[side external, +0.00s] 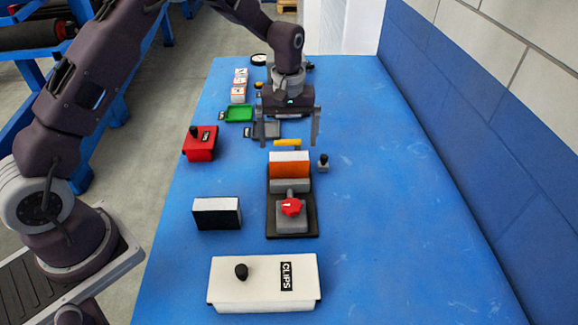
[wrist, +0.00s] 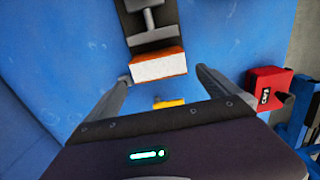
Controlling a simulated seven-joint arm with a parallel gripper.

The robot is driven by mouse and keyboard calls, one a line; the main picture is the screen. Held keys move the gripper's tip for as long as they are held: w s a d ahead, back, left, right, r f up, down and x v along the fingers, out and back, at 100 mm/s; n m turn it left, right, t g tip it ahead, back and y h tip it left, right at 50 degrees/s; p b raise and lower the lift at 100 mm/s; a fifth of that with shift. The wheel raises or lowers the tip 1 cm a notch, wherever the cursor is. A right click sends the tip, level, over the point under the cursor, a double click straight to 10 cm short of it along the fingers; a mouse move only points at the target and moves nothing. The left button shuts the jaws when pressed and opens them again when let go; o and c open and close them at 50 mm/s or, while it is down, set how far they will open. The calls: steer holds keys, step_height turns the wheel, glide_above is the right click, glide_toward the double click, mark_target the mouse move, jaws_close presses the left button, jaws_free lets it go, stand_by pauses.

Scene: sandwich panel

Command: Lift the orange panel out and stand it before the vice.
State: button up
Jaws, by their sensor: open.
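The orange panel (side external: 289,170) has a white top or edge and stands in the grey vice (side external: 291,222), which has a dark base and a red knob. In the wrist view the panel's white face (wrist: 159,68) shows with an orange edge, in front of the vice (wrist: 148,20). My gripper (side external: 289,132) is open and empty, above and behind the panel in the side view. In the wrist view the fingers (wrist: 162,76) spread wide to either side of the panel, apart from it. How deep the panel sits in the vice is hidden.
A yellow item (side external: 287,142) lies behind the vice; a small dark knobbed block (side external: 323,164) stands right of it. A red box (side external: 201,144), black-and-white block (side external: 217,214), white CLIPS box (side external: 262,287) and green tray (side external: 239,113) stand around. The blue table's right side is clear.

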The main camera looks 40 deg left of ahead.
mark_target(289, 167)
steer(key=f, duration=0.9)
steer(key=shift+s+d+f, duration=0.15)
steer(key=shift+d+f, duration=0.1)
steer(key=shift+f, duration=0.15)
steer(key=c, duration=1.1)
step_height(289, 167, up, 18)
steer(key=shift+r, duration=0.1)
steer(key=shift+c, duration=0.2)
steer(key=s+a+f, duration=0.9)
steer(key=s+a, duration=0.2)
steer(key=s, duration=0.2)
step_height(289, 167, down, 10)
steer(key=shift+f, duration=0.15)
